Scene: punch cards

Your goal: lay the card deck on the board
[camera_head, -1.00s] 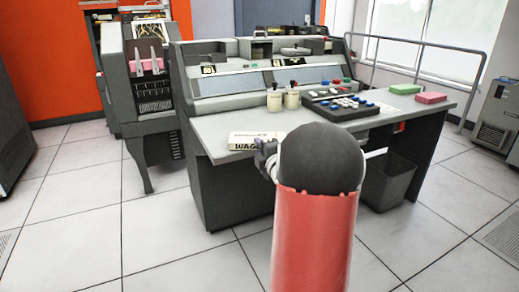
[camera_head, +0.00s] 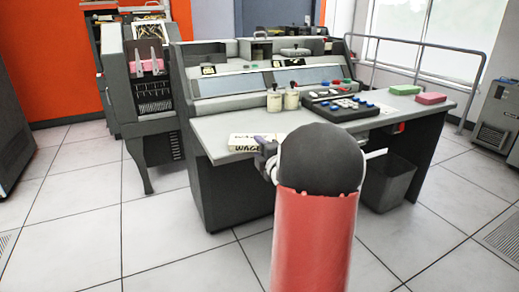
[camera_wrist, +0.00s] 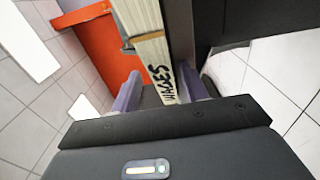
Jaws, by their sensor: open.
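The card deck (camera_head: 242,140) is a pale block with dark "WAGES" lettering, lying near the front left edge of the grey desk top (camera_head: 216,134). My gripper (camera_head: 265,147) is at the deck's right end, partly hidden behind my arm. In the wrist view the deck (camera_wrist: 150,50) runs up the picture from between the purple fingers of my gripper (camera_wrist: 161,88). The fingers are open, one on each side of the lettered end; whether either touches it is unclear. I cannot pick out a separate board with certainty.
Two pale bottles (camera_head: 283,99) and a dark button panel (camera_head: 340,107) stand behind the deck. A green block (camera_head: 405,89) and a pink block (camera_head: 431,98) lie at the desk's right end. A grey bin (camera_head: 388,185) is under the desk. The desk's front right top looks clear.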

